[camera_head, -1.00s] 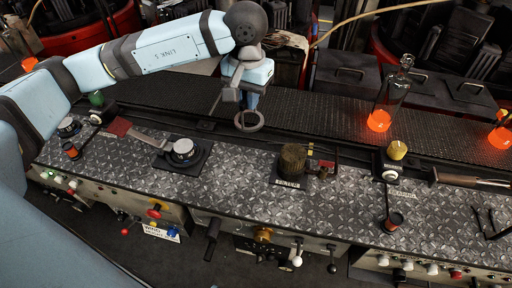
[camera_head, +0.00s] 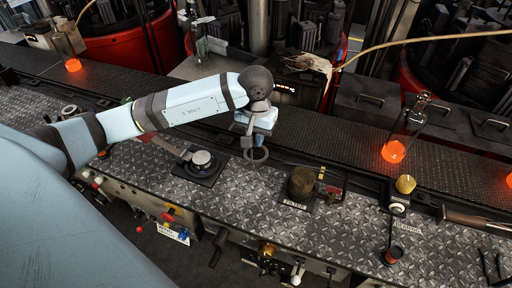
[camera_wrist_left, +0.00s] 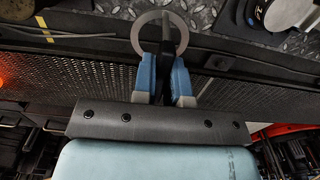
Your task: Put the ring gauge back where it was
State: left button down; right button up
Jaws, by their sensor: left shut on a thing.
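In the left wrist view the ring (camera_wrist_left: 136,32) shows beyond the blue fingertips (camera_wrist_left: 164,80). My right gripper is out of view.
A label reading FILTER (camera_head: 295,204) lies before the brown cylinder. A yellow knob (camera_head: 405,184) stands farther right, and a bottle with a glowing orange base (camera_head: 394,151) stands behind. The dark conveyor (camera_head: 320,140) runs along the back. Bare bench lies in front of the ring.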

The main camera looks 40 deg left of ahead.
pick_arm(q)
notch_tip(320, 180, down, 5)
jog(key=shift+f, duration=0.1)
dwell(0.3)
jog(key=shift+f, duration=0.15)
jog(key=c, duration=1.2)
grip_release()
jog(key=shift+o, duration=0.2)
